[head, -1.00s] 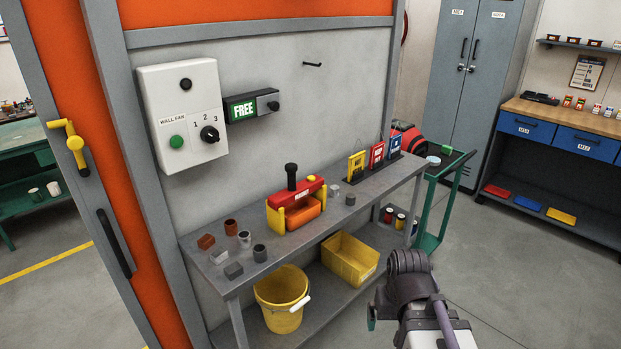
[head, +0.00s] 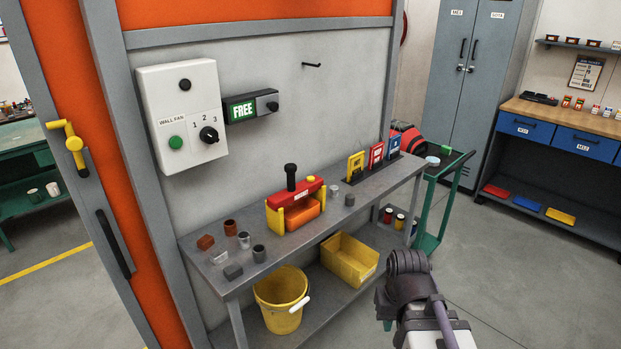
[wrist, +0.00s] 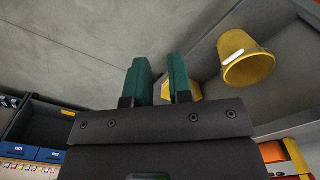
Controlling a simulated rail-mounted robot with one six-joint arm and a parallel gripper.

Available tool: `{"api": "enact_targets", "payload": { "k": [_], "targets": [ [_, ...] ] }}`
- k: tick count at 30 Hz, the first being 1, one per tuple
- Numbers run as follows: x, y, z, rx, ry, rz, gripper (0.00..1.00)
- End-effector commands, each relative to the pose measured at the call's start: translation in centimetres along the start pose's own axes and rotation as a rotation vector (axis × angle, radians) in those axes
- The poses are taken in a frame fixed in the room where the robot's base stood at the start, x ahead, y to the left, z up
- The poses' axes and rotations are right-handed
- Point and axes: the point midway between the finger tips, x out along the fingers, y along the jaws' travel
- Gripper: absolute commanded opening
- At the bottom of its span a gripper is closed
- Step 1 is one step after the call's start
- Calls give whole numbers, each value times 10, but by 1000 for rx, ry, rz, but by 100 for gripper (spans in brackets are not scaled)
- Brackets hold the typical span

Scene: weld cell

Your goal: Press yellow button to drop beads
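The rest of the gripper is hidden there.
A yellow bucket (head: 278,312) and a yellow bin (head: 352,258) sit on the lower shelf. Small cups and blocks lie on the bench top. A white wall fan box (head: 183,112) and a FREE sign (head: 241,108) hang above. A green cart (head: 428,240) stands at the bench's right end.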

Motion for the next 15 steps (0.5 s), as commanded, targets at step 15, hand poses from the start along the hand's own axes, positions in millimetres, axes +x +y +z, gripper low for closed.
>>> {"api": "enact_targets", "payload": {
  "k": [15],
  "targets": [
    [0, 0, 0, 0, 0, 0, 0]
  ]
}}
